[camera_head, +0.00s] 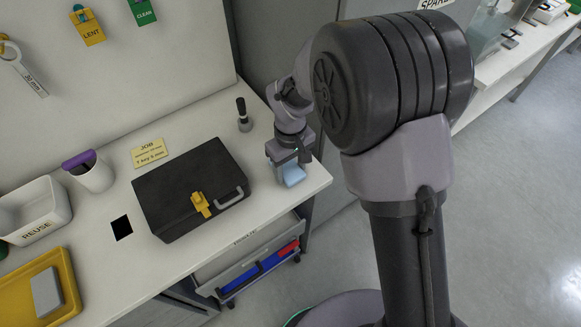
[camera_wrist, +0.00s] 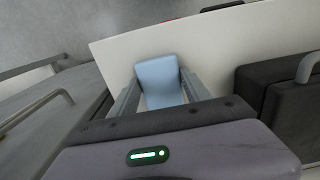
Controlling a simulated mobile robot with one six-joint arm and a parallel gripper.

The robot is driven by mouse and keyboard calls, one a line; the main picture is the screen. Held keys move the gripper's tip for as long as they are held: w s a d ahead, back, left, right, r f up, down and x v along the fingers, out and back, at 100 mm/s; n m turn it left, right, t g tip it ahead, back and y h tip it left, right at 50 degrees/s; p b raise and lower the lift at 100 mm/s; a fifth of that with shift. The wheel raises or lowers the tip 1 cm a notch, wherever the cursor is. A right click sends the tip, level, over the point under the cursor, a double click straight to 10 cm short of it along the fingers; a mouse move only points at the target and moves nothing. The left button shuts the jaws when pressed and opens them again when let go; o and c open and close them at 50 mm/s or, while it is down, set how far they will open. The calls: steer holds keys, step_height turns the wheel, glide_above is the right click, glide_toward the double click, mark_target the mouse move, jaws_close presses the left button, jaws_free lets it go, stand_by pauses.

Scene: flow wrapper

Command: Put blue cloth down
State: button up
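The blue cloth (camera_head: 293,174) is a pale blue folded block at the right end of the white worktop, near its front corner. My gripper (camera_head: 287,160) points down over it. In the wrist view the cloth (camera_wrist: 160,80) sits between the two grey fingers of my gripper (camera_wrist: 160,78), whose tips meet its left and right sides. Its near end is hidden by the gripper body. I cannot tell whether its underside touches the worktop.
A black case (camera_head: 180,180) with a yellow latch lies left of my gripper. A dark-topped small stamp-like item (camera_head: 243,115) stands behind. The worktop (camera_head: 240,220) ends close to the cloth. A drawer (camera_head: 250,265) with blue and red contents is below.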

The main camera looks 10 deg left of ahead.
mark_target(290, 171)
steer(key=o, duration=0.3)
step_height(290, 171, up, 12)
steer(key=r+p, duration=0.1)
steer(key=p, duration=0.4)
steer(key=s+d+r+m+t+y, duration=0.15)
steer(key=d+r+m, duration=0.25)
steer(key=d+r, duration=0.55)
steer(key=s+d+r+m+t, duration=0.2)
steer(key=s+d+r+m, duration=0.1)
steer(key=s+d+m, duration=0.2)
steer(key=s+d+r+m+t, duration=0.2)
steer(key=s+d+r+m, duration=0.2)
steer(key=s+d, duration=0.3)
steer(key=s+m, duration=0.1)
steer(key=s, duration=0.2)
